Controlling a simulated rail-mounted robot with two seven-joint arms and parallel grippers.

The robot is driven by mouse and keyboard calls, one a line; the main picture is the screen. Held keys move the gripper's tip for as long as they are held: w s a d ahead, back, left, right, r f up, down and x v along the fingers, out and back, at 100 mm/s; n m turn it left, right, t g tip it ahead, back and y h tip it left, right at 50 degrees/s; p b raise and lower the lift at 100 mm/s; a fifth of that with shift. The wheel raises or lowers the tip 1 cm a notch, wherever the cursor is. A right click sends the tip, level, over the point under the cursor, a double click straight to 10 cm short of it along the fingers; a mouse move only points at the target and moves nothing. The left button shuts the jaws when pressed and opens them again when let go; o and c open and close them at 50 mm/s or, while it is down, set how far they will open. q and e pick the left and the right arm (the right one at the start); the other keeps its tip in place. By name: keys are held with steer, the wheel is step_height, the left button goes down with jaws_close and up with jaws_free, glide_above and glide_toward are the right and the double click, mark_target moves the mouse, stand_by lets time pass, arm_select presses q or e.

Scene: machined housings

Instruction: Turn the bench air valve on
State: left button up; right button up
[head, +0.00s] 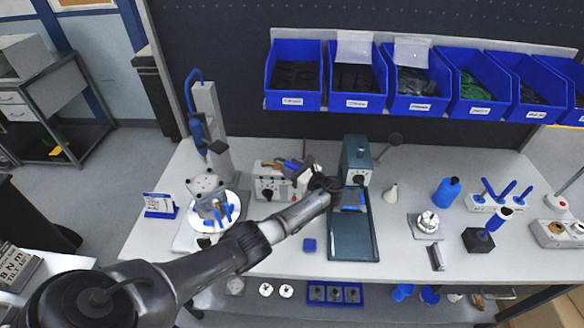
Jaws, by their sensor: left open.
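My left arm reaches in from the lower left across the bench. Its open gripper (285,164) is over a pale box (268,194) with a round dial or knob on its front. The gripper and wrist hide the right part of this box, and I cannot tell whether the fingers touch it. I cannot make out for certain which part is the air valve or how its handle is turned. My right gripper is out of view.
A teal machine (357,153) with a dark tray (350,240) stands right of the wrist. A round fixture (207,184) and blue-handled stand (207,108) are left. Blue bins (355,101) hang behind.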

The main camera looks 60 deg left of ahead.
arm_select(q)
steer(key=v, duration=1.4)
steer(key=shift+b, duration=0.45)
steer(key=shift+s+a, duration=0.1)
